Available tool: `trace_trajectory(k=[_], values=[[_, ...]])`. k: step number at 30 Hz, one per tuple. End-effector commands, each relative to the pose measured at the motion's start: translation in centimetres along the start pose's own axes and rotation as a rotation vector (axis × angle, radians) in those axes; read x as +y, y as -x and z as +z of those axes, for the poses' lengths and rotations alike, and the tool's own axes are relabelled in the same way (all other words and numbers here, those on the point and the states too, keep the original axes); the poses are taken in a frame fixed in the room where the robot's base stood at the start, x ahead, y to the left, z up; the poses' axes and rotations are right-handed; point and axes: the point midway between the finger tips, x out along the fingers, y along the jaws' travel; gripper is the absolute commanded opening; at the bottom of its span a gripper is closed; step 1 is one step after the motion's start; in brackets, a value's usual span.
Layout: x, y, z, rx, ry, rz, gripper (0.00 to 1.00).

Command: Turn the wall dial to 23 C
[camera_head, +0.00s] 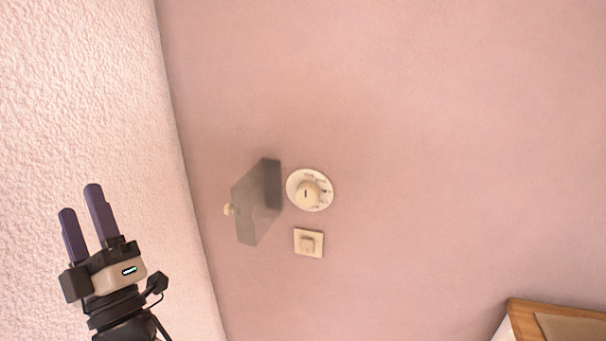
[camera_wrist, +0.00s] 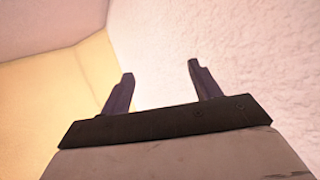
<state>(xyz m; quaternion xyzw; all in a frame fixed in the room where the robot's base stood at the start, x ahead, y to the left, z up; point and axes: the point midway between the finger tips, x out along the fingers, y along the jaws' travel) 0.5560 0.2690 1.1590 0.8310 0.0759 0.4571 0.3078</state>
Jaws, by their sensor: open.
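The wall dial (camera_head: 309,190) is a round cream plate with a raised knob in its middle, mounted on the pink wall in the head view. A short dark mark shows on the knob; the plate's printing is too small to read. My gripper (camera_head: 81,213) is at the lower left of the head view, well left of the dial and apart from it. Its two dark purple fingers point up, spread and empty. In the wrist view my gripper (camera_wrist: 160,82) also shows parted fingers with nothing between them. The dial is not in the wrist view.
A grey box (camera_head: 257,203) with a small round cream knob juts from the wall just left of the dial. A square switch (camera_head: 308,243) sits below the dial. A textured white wall (camera_head: 80,100) runs along the left. A wooden-framed item (camera_head: 550,322) is at lower right.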

Motion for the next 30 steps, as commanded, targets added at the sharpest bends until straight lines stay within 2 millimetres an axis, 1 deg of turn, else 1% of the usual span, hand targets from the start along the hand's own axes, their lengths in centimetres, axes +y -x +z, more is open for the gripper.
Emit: trace_trajectory(k=[1, 2, 3, 5, 6, 8, 9, 10, 12, 13, 15, 17, 21, 30], values=[[1.1, -0.8, 3.9, -0.153, 0.200, -0.057, 0.68], [1.4, -0.4, 6.2, -0.235, 0.322, -0.096, 0.68], [2.0, 0.5, 9.4, -0.345, 0.483, -0.156, 0.68], [3.2, 2.5, 13.7, -0.497, 0.704, -0.262, 0.68], [4.3, 4.1, 16.2, -0.589, 0.840, -0.337, 0.68], [5.9, 6.6, 19.1, -0.708, 1.015, -0.454, 0.68], [6.9, 8.3, 20.6, -0.774, 1.112, -0.527, 0.68], [7.7, 9.4, 21.6, -0.817, 1.175, -0.579, 0.68], [9.1, 11.7, 23.1, -0.895, 1.288, -0.682, 0.68], [9.6, 12.5, 23.5, -0.919, 1.324, -0.716, 0.68], [10.3, 13.8, 24.2, -0.956, 1.381, -0.774, 0.68], [10.6, 14.4, 24.5, -0.973, 1.404, -0.799, 0.68], [10.5, 14.7, 25.3, -0.980, 1.413, -0.803, 0.68], [10.5, 13.8, 27.2, -0.974, 1.411, -0.796, 0.68]])
